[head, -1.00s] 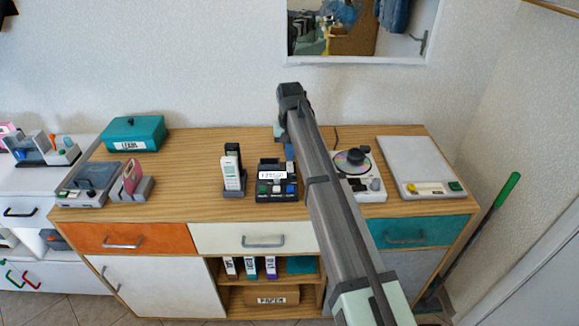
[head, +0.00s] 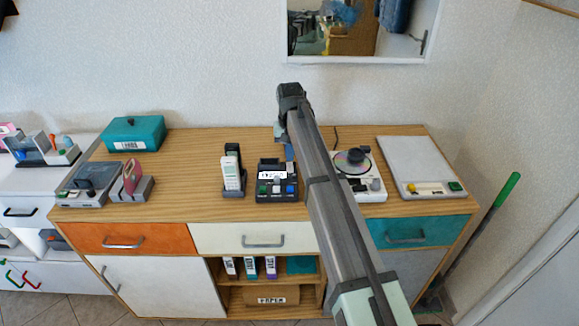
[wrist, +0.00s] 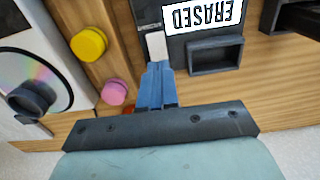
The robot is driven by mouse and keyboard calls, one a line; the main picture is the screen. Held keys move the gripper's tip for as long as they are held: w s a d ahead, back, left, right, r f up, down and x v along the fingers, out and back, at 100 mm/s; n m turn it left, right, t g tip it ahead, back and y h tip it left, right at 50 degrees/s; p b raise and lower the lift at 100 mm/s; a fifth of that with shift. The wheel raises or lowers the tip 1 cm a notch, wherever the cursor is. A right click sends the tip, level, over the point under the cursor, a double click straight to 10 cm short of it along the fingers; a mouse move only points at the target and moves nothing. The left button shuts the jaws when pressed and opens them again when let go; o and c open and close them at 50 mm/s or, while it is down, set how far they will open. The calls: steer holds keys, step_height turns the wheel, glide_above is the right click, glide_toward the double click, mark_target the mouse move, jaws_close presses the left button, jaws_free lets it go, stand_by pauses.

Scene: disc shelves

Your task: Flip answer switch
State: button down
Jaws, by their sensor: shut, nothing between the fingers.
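A black answering machine (head: 277,196) stands mid-counter, with a white label and several coloured buttons on its front. In the wrist view its label (wrist: 203,14) reads "ERASED" upside down. A small pale switch-like piece (wrist: 157,46) sits at the machine's edge, beside the label. My gripper (wrist: 157,70) is shut and empty; its blue fingertips are right at that pale piece. I cannot tell whether they touch it. In the head view the gripper (head: 289,152) is at the machine's back right corner, partly hidden by my arm.
A disc player (head: 372,190) stands close on the right. Yellow (wrist: 89,44) and pink (wrist: 114,92) knobs lie between it and my gripper in the wrist view. A cordless phone in its dock (head: 233,172) stands left of the machine. Bare counter (head: 190,165) lies farther left.

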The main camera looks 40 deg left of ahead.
mark_target(290, 164)
steer(key=shift+f, duration=0.9)
stand_by(0.7)
steer(key=shift+r, duration=0.15)
steer(key=shift+r, duration=3.35)
